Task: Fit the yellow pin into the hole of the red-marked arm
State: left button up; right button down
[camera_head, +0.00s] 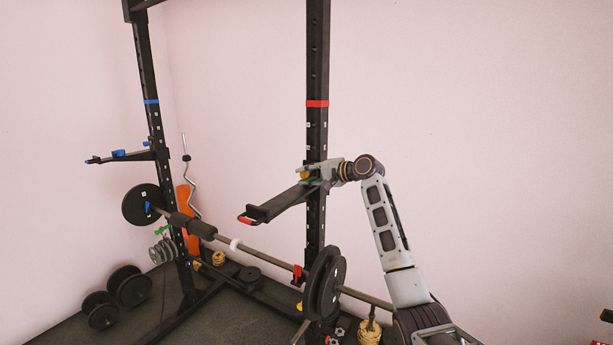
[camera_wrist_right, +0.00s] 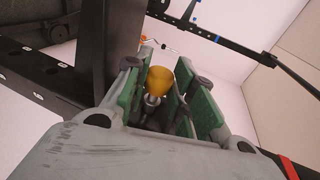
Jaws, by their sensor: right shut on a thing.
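The yellow pin (camera_wrist_right: 160,79) shows its rounded yellow head and a metal shaft in the right wrist view, between green finger pads. My right gripper (camera_head: 312,179) is shut on it, close to the rack's right upright; a bit of yellow shows there in the head view (camera_head: 304,174). The red-marked arm (camera_head: 278,204) is a black bar reaching left and forward from this upright, with a red tip (camera_head: 247,220). My gripper is at its upright end. The arm's hole and the pin's tip are hidden, so I cannot tell whether the pin is in. My left gripper is not in view.
The right upright (camera_head: 317,135) carries a red band (camera_head: 317,103). The left upright (camera_head: 152,95) has a blue-marked arm (camera_head: 125,155). A loaded barbell (camera_head: 262,256) lies below the red-marked arm. Loose weights (camera_head: 130,286) stand on the floor at left.

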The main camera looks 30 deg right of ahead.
jog(key=shift+w+d+p, duration=0.3)
jog(key=shift+w+d, duration=0.05)
jog(key=shift+d, duration=0.3)
jog(key=c, duration=1.1)
grip_release()
jog(key=shift+s, duration=0.15)
jog(key=shift+v, duration=5.9)
jog(key=shift+a+f, duration=0.1)
